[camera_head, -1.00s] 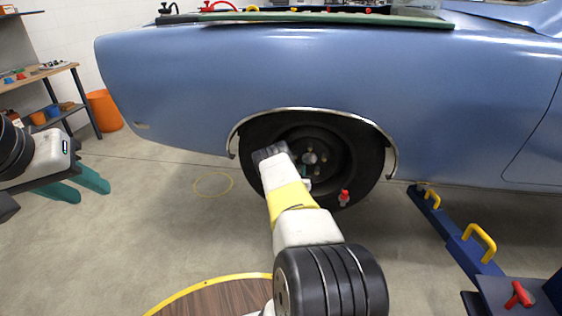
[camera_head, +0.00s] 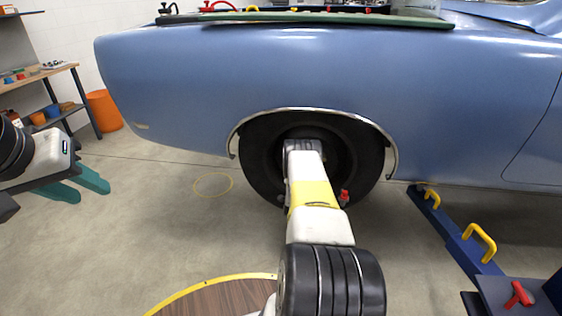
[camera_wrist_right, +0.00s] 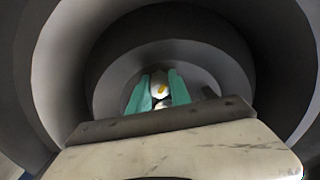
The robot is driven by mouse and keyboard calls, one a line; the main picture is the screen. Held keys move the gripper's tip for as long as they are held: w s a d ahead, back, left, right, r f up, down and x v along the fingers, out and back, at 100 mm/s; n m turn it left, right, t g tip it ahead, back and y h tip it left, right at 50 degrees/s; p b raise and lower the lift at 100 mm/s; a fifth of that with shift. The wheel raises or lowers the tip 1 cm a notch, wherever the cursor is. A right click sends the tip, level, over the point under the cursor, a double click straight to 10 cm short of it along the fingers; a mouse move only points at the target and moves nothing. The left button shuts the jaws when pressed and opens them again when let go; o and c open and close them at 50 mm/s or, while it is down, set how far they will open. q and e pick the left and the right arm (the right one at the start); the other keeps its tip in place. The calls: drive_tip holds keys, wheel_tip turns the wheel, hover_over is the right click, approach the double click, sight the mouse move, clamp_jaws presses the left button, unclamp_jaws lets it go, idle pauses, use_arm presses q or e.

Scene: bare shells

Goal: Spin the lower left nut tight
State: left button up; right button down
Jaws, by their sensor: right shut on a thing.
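The wheel's black tyre (camera_head: 262,160) sits under the blue car's fender, and my right arm covers its hub and nuts in the head view. In the right wrist view the teal fingers of my right gripper (camera_wrist_right: 159,92) reach into the grey wheel rim (camera_wrist_right: 70,60). They are shut on a pale nut (camera_wrist_right: 157,80) with a yellow mark. A second small pale part shows just below it. I cannot tell from this view which wheel position the nut has. My left gripper (camera_head: 92,193) is open and empty, away from the car at the left.
The blue car body (camera_head: 330,80) fills the back. A blue lift arm (camera_head: 450,235) with yellow handles stands at the right. A round wooden top (camera_head: 215,300) with a yellow rim is at the bottom. A workbench and orange bin (camera_head: 104,111) stand far left.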

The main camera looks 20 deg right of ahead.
drive_tip(key=m, duration=0.6)
drive_tip(key=shift+s+f, duration=0.1)
drive_tip(key=m, duration=0.6)
drive_tip(key=shift+m, duration=0.4)
drive_tip(key=m, duration=0.3)
drive_tip(key=shift+f+m, duration=0.1)
drive_tip(key=shift+m, duration=0.2)
drive_tip(key=m, duration=0.3)
drive_tip(key=shift+m, duration=0.3)
drive_tip(key=m, duration=0.6)
drive_tip(key=shift+a, duration=0.1)
drive_tip(key=c, duration=1.2)
unclamp_jaws()
